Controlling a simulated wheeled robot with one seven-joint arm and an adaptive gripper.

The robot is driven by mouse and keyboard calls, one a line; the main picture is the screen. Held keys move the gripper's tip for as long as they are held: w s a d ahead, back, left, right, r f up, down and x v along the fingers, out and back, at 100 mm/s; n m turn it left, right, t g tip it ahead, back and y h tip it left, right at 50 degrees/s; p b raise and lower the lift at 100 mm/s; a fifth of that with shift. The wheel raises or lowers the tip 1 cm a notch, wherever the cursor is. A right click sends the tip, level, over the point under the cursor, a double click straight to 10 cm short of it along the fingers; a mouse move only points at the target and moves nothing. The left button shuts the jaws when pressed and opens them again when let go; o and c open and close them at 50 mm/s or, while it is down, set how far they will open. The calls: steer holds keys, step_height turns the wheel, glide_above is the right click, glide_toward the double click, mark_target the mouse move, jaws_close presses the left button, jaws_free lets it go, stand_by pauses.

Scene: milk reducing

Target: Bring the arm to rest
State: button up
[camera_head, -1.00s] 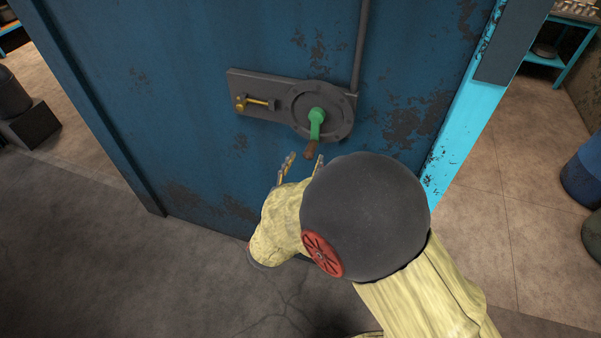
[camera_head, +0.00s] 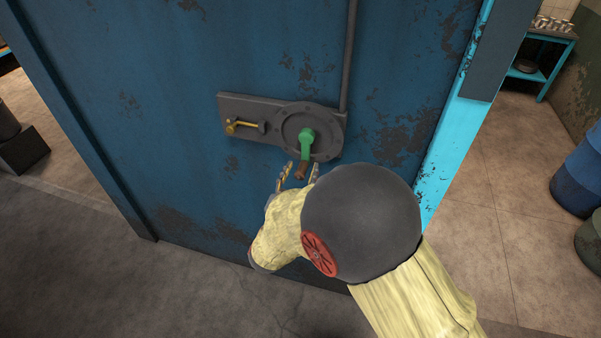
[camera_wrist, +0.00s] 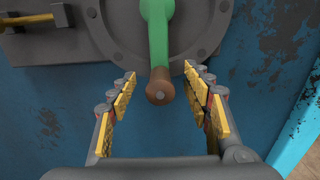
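My gripper (camera_head: 299,172) is in front of the blue door, just below the round lock plate. A green crank (camera_head: 306,141) with a brown knob (camera_head: 301,171) hangs down from the plate. In the wrist view the brown knob (camera_wrist: 160,88) points towards the camera, between and just beyond the fingertips. It appears apart from both fingers.
The blue door (camera_head: 180,110) has a grey lock plate (camera_head: 270,108) with a brass handle (camera_head: 240,125) to the left. A cyan frame edge (camera_head: 452,140) runs down the right. A blue barrel (camera_head: 580,175) stands at the far right. The floor at lower left is clear.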

jaws_close()
stand_by(0.5)
steer(key=shift+a, duration=0.1)
